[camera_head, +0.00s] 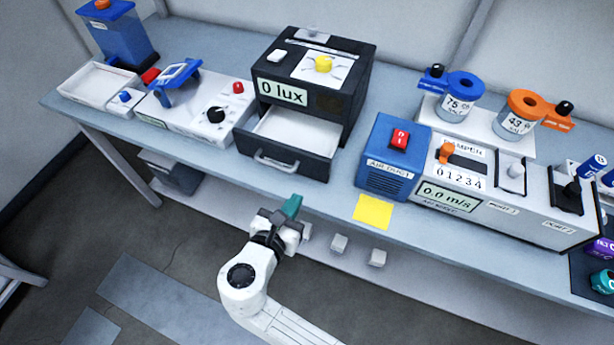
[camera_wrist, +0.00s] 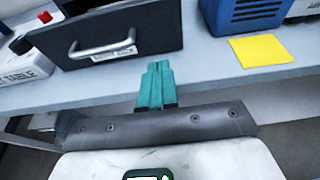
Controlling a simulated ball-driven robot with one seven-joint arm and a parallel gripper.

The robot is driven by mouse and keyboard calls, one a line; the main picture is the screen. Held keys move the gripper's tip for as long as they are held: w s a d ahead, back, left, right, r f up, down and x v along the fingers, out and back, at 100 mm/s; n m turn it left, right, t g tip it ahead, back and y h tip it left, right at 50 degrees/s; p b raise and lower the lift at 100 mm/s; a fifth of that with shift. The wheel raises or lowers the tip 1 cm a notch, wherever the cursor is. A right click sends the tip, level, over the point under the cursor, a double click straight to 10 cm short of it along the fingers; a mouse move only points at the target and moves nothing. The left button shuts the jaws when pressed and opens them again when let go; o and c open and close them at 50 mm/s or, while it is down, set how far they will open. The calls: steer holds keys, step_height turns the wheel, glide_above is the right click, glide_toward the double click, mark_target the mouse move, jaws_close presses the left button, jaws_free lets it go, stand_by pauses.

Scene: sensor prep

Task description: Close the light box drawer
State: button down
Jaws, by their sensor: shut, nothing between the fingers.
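The light box (camera_head: 313,85) is a black cabinet with a "0 lux" display on the bench. Its drawer (camera_head: 290,150) stands pulled out toward me, with a pale, empty-looking inside and a metal handle (camera_head: 276,163) on its dark front. In the wrist view the drawer front (camera_wrist: 110,35) and its handle (camera_wrist: 103,46) are at the upper left. My gripper (camera_head: 291,205), with teal fingers, is in front of the bench edge, below and slightly right of the handle. In the wrist view my gripper (camera_wrist: 156,75) is shut, empty, and apart from the drawer.
The blue air duct box (camera_head: 393,155) stands right of the drawer, with a yellow note (camera_head: 373,211) before it. A white device with a black knob (camera_head: 215,114) stands close on the left. The bench edge lies between my gripper and the drawer.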

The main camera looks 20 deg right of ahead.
mark_target(312, 171)
steer(key=x, duration=0.5)
steer(key=r+p+x, duration=0.1)
steer(key=x, duration=0.1)
steer(key=shift+w+d, duration=0.35)
steer(key=shift+w, duration=0.1)
